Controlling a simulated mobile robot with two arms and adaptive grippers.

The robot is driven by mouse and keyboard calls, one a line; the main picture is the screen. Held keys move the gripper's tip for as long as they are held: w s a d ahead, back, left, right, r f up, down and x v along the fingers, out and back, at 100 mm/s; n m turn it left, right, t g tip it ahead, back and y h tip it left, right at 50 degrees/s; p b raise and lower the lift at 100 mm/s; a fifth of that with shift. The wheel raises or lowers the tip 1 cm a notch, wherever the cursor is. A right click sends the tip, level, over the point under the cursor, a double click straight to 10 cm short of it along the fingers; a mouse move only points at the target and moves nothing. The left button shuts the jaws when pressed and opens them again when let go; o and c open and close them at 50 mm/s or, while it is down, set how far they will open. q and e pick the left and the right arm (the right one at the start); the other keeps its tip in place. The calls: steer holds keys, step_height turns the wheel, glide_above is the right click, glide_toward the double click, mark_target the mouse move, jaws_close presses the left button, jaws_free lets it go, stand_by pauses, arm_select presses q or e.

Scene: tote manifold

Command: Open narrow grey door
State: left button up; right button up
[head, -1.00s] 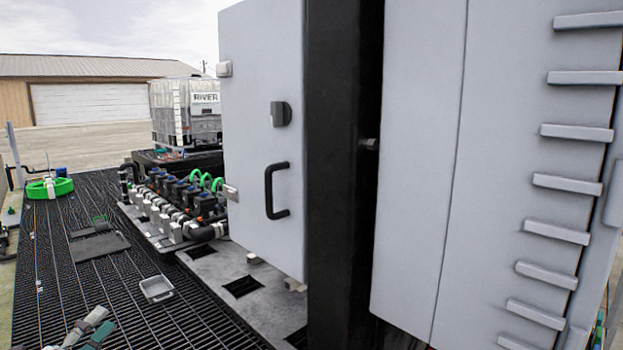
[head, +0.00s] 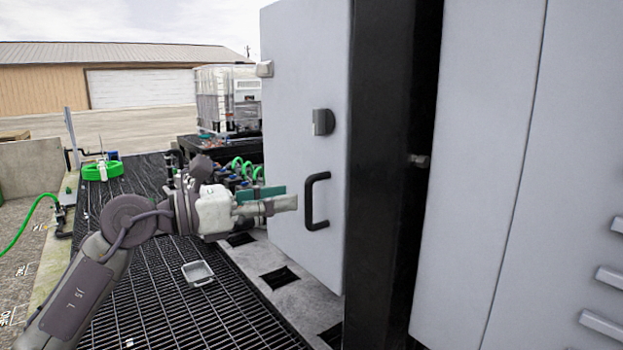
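The narrow grey door (head: 295,120) stands upright in the middle of the head view, beside a black post. It has a dark latch knob (head: 323,122) and, below it, a black bar handle (head: 309,203). No gap shows along its right edge at the post. My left gripper (head: 285,198) is just left of the handle, fingers pointing right towards it. It looks open and empty, with green finger pads showing, and seems apart from the handle. It hides part of the pipework behind. My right gripper is not in view.
Light grey panels (head: 490,150) with step-like bars (head: 602,325) stand at the right. A small grey tray (head: 198,272) lies on the dark grating at lower left. A white tank (head: 228,95), a green hose reel (head: 102,170) and pipework are farther back.

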mark_target(309, 221)
arm_select(q)
steer(key=shift+p+x, duration=1.05)
steer(key=shift+x, duration=1.85)
jaws_close()
